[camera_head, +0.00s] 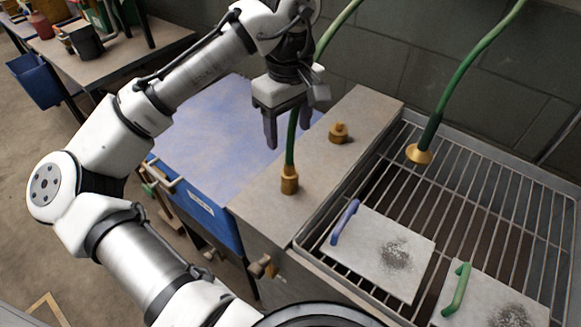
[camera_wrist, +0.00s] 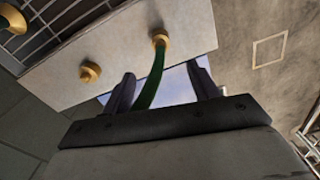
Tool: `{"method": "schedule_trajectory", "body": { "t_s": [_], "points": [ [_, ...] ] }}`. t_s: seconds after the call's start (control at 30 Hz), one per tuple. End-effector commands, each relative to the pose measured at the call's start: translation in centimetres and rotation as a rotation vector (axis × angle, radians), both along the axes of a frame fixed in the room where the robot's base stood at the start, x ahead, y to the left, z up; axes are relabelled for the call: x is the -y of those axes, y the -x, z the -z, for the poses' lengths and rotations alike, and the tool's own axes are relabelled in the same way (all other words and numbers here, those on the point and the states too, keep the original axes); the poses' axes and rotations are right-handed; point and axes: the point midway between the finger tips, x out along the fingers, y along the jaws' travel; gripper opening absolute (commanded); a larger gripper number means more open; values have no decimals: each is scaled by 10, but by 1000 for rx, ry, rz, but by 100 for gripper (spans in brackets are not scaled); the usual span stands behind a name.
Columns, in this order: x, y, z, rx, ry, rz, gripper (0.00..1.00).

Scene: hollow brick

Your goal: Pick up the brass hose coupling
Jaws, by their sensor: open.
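A small loose brass fitting (camera_head: 339,132) with a raised knob sits on the grey ledge; it also shows in the wrist view (camera_wrist: 89,72). A green hose (camera_head: 292,140) ends in a brass coupling (camera_head: 289,180) standing on the same ledge, nearer the front; this coupling shows in the wrist view (camera_wrist: 161,38) too. My gripper (camera_head: 287,131) is open above the ledge, pointing down, its fingers apart from both brass pieces. In the wrist view, the hose runs between the two fingers (camera_wrist: 160,86); whether it touches them I cannot tell.
Right of the ledge is a metal grate (camera_head: 485,205) with two grey plates, one with a purple handle (camera_head: 345,222), one with a green handle (camera_head: 456,290). A blue-topped surface (camera_head: 215,135) lies left.

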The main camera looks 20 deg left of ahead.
Motion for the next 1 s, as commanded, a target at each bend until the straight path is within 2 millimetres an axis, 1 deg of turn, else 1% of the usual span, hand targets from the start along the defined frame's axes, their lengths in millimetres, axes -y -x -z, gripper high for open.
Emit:
{"method": "schedule_trajectory", "body": {
  "t_s": [0.2, 0.3, 0.4, 0.57, 0.67, 0.83, 0.9, 1.0],
  "points": [
    [0, 1, 43, 1, 3, 2, 60],
    [0, 0, 60, 2, 2, 3, 60],
    [1, 0, 70, 4, 3, 4, 60],
    [1, 1, 79, 4, 3, 5, 60],
    [1, 2, 91, 3, 2, 4, 60],
    [1, 3, 116, 4, 3, 5, 60],
    [1, 3, 123, 4, 3, 6, 60],
    [1, 3, 127, 6, 4, 6, 60]
  ]
}}
